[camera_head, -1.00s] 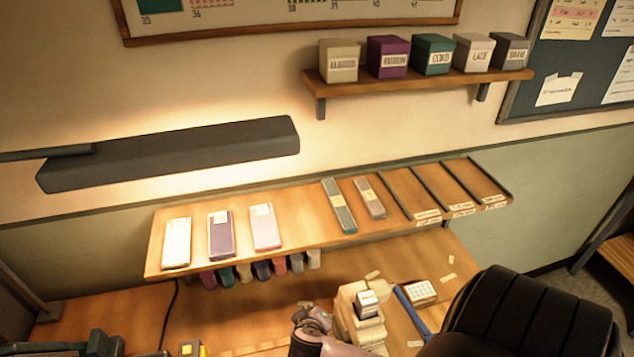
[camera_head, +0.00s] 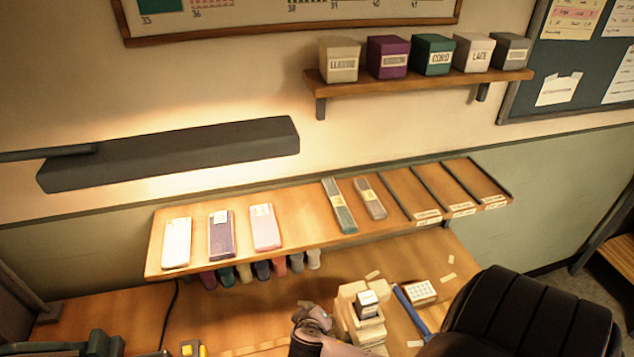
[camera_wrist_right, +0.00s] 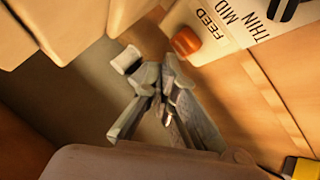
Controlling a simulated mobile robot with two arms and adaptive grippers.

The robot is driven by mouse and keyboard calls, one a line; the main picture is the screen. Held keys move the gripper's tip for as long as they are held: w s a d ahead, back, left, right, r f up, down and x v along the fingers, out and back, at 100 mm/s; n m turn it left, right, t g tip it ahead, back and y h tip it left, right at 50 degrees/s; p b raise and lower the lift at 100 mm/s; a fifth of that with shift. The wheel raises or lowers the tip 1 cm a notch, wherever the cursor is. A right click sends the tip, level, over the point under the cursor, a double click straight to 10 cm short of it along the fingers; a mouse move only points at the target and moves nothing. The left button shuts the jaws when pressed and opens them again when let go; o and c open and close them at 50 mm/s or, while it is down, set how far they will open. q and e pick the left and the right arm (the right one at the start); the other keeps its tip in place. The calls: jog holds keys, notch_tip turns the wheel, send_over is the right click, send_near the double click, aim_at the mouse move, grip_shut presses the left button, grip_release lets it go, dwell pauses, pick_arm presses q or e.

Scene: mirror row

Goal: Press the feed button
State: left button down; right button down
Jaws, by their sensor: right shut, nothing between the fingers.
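The feed button is an orange knob (camera_wrist_right: 186,41) beside the printed word FEED on a pale label panel (camera_wrist_right: 225,20), at the upper middle of the right wrist view. My right gripper (camera_wrist_right: 160,82) is shut and empty. Its fingertips appear just below and left of the button in that view, with a visible gap; the depth between them is hard to judge. In the head view my right wrist (camera_head: 315,322) is beside the left side of a beige machine (camera_head: 366,330). The button cannot be made out there. My left gripper is not in view.
A small white cylindrical piece (camera_wrist_right: 126,59) is near the fingertips. A blue bar (camera_head: 412,312) and a white keypad-like block (camera_head: 421,291) are right of the machine. A wooden shelf (camera_head: 295,238) with flat packs is behind. The desk left of my wrist is mostly clear.

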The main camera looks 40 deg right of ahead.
jog(key=shift+f, duration=0.15)
jog(key=shift+f, duration=0.3)
jog(key=shift+f+b, duration=0.45)
jog(key=shift+f, duration=0.1)
dwell(0.6)
jog(key=shift+r, duration=0.15)
jog(key=shift+r+p, duration=0.85)
jog(key=shift+p, duration=0.2)
jog(key=shift+r+p, duration=0.5)
jog(key=shift+r, duration=2)
